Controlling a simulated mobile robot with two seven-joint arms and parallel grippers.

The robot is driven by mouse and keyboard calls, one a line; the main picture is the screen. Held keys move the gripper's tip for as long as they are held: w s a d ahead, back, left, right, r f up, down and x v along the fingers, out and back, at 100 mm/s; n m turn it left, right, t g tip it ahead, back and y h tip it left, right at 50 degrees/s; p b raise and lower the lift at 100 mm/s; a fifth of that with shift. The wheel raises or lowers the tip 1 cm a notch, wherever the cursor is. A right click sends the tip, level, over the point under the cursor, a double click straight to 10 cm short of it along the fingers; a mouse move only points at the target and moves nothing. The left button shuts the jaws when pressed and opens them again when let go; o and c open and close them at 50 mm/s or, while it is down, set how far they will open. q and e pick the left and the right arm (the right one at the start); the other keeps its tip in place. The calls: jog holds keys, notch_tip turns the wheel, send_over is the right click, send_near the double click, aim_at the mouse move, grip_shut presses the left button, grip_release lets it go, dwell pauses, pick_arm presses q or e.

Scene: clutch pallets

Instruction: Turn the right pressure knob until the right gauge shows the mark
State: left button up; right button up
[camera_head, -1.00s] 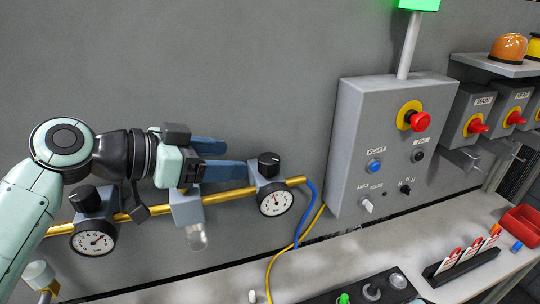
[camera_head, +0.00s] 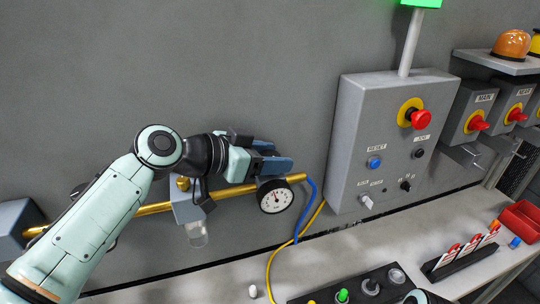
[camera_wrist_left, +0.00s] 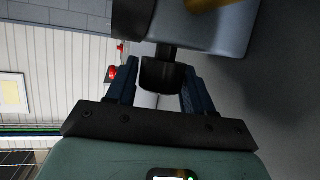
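The right gauge (camera_head: 275,196) is a round white dial with a black rim, on the right end of a yellow pipe. Its needle points roughly upward; its mark is too small to read. The right pressure knob is hidden behind my left gripper (camera_head: 285,164) in the head view. In the left wrist view the black knob (camera_wrist_left: 163,76) shows between the two blue fingers of my left gripper (camera_wrist_left: 160,88). The fingers stand apart on either side of it, with a thin gap at the left finger; I see no firm grip.
The yellow pipe (camera_head: 153,209) runs along the grey wall, with a clear bowl (camera_head: 197,234) hanging below. A blue hose (camera_head: 308,207) and a yellow hose (camera_head: 270,272) hang at the right. A grey control box (camera_head: 345,146) stands further right. The wall above is clear.

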pick_arm(q)
jog(key=c, duration=0.5)
